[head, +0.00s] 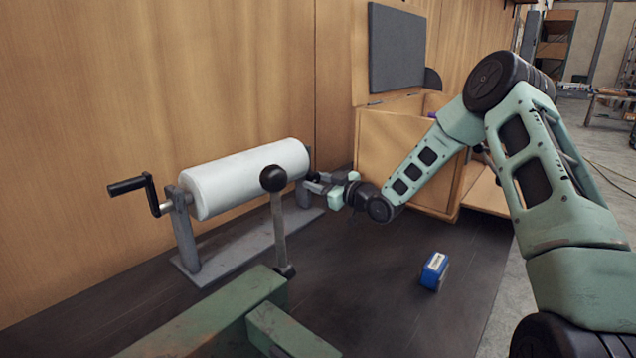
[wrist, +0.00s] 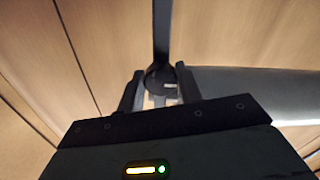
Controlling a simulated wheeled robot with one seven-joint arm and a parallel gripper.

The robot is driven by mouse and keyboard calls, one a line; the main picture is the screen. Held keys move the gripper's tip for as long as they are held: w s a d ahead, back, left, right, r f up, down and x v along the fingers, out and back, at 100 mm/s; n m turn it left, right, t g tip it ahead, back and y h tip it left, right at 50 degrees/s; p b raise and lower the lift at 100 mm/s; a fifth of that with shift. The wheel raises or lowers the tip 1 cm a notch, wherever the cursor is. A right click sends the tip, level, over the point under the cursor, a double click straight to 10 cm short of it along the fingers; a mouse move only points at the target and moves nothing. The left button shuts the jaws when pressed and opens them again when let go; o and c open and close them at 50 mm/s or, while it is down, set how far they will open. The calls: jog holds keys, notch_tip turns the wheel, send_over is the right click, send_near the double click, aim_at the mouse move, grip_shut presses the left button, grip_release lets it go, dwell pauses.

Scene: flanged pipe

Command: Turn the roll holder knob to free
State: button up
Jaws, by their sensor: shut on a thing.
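The roll holder (head: 208,266) stands along the wooden wall with a white roll (head: 248,178) across its two posts. My gripper (head: 312,182) is at the holder's right end. In the wrist view its two fingers (wrist: 157,92) are on either side of a dark round knob (wrist: 156,75), shut on it. A small pale mark (wrist: 170,86) shows at the knob's right side. A dark bar (wrist: 162,28) runs from the knob to the top of the wrist view. In the head view I cannot make out the knob clearly at my gripper.
A crank handle (head: 128,186) sticks out at the holder's left end. A ball-topped lever (head: 279,225) rises from a green frame (head: 225,318) in front. A blue box (head: 434,271) lies on the dark bench top. An open wooden box (head: 385,150) stands behind my gripper.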

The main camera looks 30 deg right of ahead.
jog(key=m, duration=0.3)
jog(key=o, duration=1)
jog(key=b+v, duration=0.1)
jog(key=v, duration=1.6)
jog(key=shift+s, duration=0.25)
